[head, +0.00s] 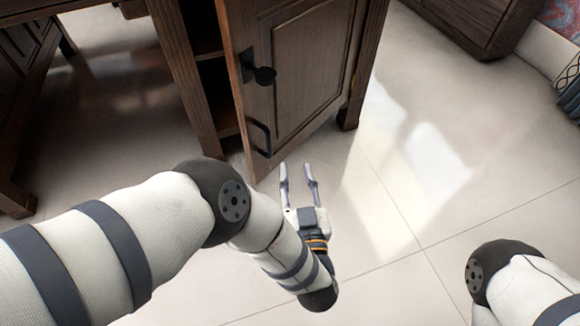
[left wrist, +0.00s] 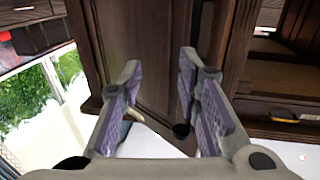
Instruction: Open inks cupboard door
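The wooden cupboard door (head: 305,70) stands ajar at the top middle of the head view, with a dark gap to the cupboard's inside (head: 217,95) on its left. A black knob (head: 264,76) and a black bar handle (head: 261,138) are on its face. My left gripper (head: 298,172) is open and empty, just beyond the door's lower edge in the picture. In the left wrist view its two fingers (left wrist: 160,75) are spread in front of the door panel (left wrist: 150,45). I cannot tell whether they touch it. My right gripper is out of view.
Another wooden cabinet (head: 478,22) stands at the top right. The tiled floor (head: 410,170) to the right is clear.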

